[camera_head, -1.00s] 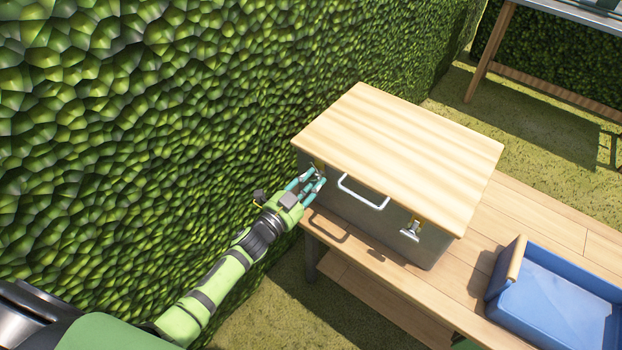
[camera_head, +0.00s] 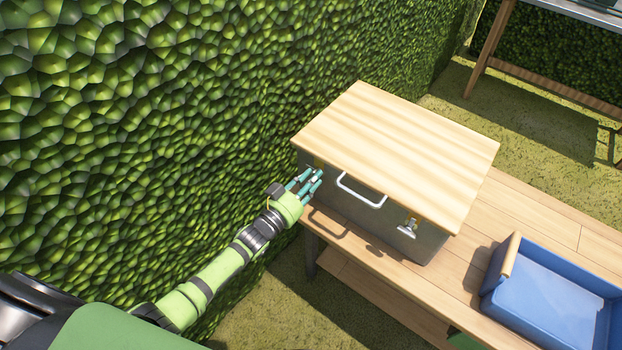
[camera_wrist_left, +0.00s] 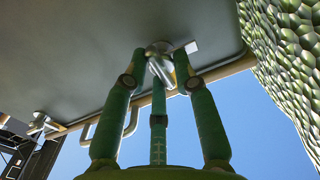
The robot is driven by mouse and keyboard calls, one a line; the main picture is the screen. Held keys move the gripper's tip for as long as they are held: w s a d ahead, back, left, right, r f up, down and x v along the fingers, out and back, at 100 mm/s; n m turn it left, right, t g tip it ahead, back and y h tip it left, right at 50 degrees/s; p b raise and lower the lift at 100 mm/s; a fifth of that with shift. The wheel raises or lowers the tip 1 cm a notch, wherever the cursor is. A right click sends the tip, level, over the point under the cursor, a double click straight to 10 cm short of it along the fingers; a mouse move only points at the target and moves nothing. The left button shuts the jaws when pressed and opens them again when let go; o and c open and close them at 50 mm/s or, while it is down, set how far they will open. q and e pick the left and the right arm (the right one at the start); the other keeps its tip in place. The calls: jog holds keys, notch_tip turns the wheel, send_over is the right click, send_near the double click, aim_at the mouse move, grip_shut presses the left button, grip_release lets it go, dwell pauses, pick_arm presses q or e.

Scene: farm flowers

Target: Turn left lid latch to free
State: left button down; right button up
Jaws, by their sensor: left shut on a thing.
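The grey box with a pale wooden lid (camera_head: 400,150) stands on a wooden bench. A white handle (camera_head: 362,192) is on its front. The right latch (camera_head: 408,228) is a metal piece with a yellowish mount under the lid edge; it also shows in the wrist view (camera_wrist_left: 42,124). My left gripper (camera_head: 314,176) is at the box's front left corner, under the lid edge. In the wrist view its green fingers (camera_wrist_left: 160,75) are closed around the silvery left latch (camera_wrist_left: 162,68). In the head view the fingers mostly hide that latch. My right gripper is out of view.
A blue tray (camera_head: 548,300) with a wooden handle sits on the bench (camera_head: 470,272) to the right of the box. A green hedge (camera_head: 150,120) rises close on the left of the arm. Another table (camera_head: 560,82) stands far right.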

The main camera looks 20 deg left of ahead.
pick_arm(q)
jog(key=shift+w+a+r+n, duration=0.2)
jog(key=shift+r+n, duration=0.1)
dwell(0.4)
jog(key=c, duration=1.1)
grip_release()
jog(key=shift+o, duration=0.2)
jog(key=shift+f, duration=0.15)
jog(key=v, duration=1.2)
